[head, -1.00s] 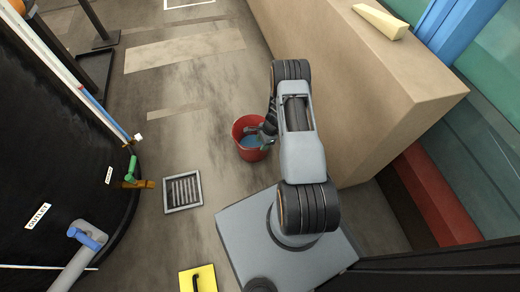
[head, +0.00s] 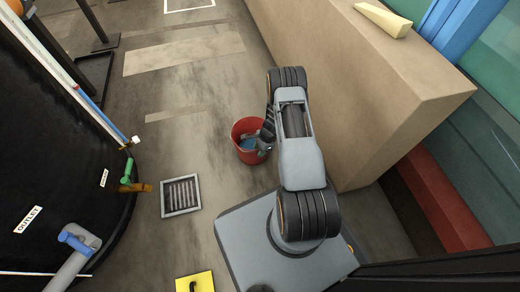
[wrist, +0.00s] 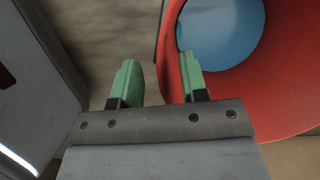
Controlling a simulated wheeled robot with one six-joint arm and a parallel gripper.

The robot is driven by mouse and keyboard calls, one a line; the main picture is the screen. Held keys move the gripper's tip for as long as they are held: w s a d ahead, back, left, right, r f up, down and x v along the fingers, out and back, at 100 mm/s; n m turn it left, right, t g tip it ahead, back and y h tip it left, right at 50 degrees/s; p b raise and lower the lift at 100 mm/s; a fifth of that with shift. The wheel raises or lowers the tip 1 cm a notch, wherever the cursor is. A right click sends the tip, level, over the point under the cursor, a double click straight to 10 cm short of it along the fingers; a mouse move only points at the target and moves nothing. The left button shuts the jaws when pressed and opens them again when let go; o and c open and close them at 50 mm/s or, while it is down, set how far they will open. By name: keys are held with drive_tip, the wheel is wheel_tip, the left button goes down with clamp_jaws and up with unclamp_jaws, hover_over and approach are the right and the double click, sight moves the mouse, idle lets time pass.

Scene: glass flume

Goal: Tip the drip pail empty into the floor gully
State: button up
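The red drip pail (head: 239,151) stands upright on the floor with blue water (head: 248,143) in it. My gripper (head: 266,146) is at the pail's right side, near its rim. In the wrist view my gripper (wrist: 160,77) is open, its green fingers apart. The pail (wrist: 285,85) fills the right of that view; the left finger is outside it and the right finger overlaps its rim. I cannot tell whether that finger touches the wall. The floor gully (head: 181,195) is a square grate in a pale frame, left of and nearer than the pail.
A black tank (head: 60,165) with an outlet pipe and blue valve stands at left. A beige wall block (head: 370,90) with a wedge (head: 383,19) on top is at right. A yellow plate (head: 203,282) lies near the gully. Floor between pail and gully is clear.

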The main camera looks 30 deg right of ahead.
drive_tip(key=shift+s, duration=0.1)
clamp_jaws()
idle(0.9)
drive_tip(key=shift+r, duration=0.15)
wheel_tip(320, 180, up, 10)
drive_tip(key=p, duration=0.7)
drive_tip(key=c, duration=0.6)
unclamp_jaws()
clamp_jaws()
